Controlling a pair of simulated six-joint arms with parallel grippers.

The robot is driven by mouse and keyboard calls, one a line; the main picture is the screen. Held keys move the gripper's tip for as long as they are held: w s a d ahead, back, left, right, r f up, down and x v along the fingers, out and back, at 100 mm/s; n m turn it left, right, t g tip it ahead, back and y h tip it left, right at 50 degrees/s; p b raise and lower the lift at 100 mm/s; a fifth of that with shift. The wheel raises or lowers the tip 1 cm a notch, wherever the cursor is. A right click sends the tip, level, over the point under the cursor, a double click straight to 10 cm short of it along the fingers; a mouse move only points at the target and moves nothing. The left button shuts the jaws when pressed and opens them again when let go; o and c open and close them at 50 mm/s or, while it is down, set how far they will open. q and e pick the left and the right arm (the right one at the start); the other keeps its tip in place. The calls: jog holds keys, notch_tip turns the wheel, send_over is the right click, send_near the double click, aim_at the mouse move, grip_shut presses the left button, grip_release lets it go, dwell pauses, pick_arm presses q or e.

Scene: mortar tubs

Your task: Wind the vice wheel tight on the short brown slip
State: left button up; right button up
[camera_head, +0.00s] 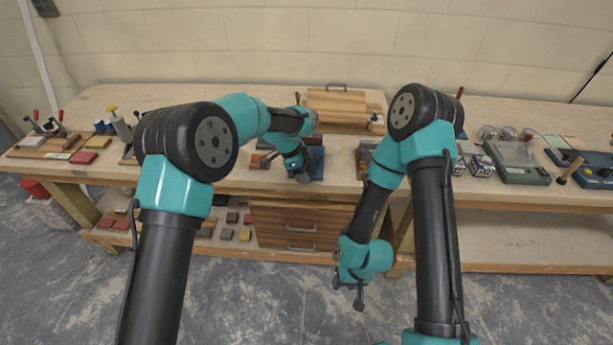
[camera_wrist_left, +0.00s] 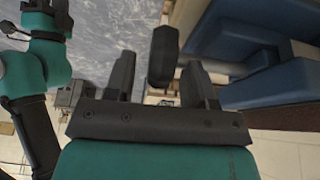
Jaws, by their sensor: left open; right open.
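A blue vice (camera_head: 317,160) stands at the bench's front edge, partly hidden by my left arm. In the left wrist view its blue jaws (camera_wrist_left: 275,90) fill the right side, with a brown piece (camera_wrist_left: 303,52) between them, seen only in part. A dark, thick bar-like part (camera_wrist_left: 162,55), seemingly the vice wheel edge-on, lies between the fingers of my left gripper (camera_wrist_left: 160,80). The left gripper is open, with a gap visible beside the part. In the head view the left gripper (camera_head: 301,177) is in front of the vice. My right gripper (camera_head: 348,292) is open, empty and low before the bench.
A wooden box (camera_head: 337,104) stands behind the vice. Toggle clamps (camera_head: 45,126) and coloured blocks (camera_head: 84,157) lie at the left. A green-based device (camera_head: 517,162) stands at the right. Drawers (camera_head: 298,230) and a lower shelf are below. Floor in front is clear.

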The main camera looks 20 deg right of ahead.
pick_arm(q)
jog(key=shift+x, duration=1)
jog(key=c, duration=0.9)
